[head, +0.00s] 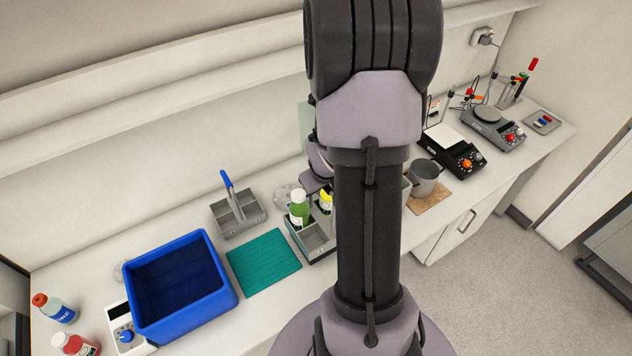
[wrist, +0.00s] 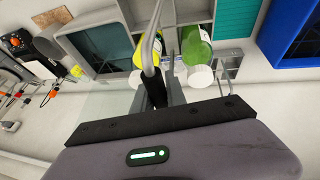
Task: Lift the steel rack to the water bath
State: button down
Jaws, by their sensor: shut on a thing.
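The steel rack (head: 318,247) stands out beside my arm in the head view, and it also shows in the wrist view (wrist: 190,17). It holds a green bottle (head: 299,208) with a white cap and a yellow one (head: 326,202). My gripper (wrist: 156,92) is shut on the rack's upright steel handle (wrist: 148,45). My arm hides the gripper and part of the rack in the head view. A grey open basin with dark teal inside, seemingly the water bath (wrist: 108,46), is beside the rack in the wrist view. I cannot tell the rack's height above the bench.
A teal mat (head: 264,264) lies left of the rack, with a blue crate (head: 228,291) beyond it. A metal pot (head: 425,177) and bench instruments (head: 492,126) stand to the right.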

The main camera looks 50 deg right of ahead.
jog(key=shift+w+d+r+p, duration=0.1)
jog(key=shift+d+r+p, duration=0.05)
jog(key=shift+d+p, duration=0.85)
jog(key=shift+w+d+r+p, duration=0.15)
jog(key=shift+d+p, duration=0.55)
jog(key=shift+p, duration=0.45)
jog(key=shift+d+f+p, duration=0.25)
jog(key=shift+d+p, duration=0.2)
jog(key=shift+d, duration=0.1)
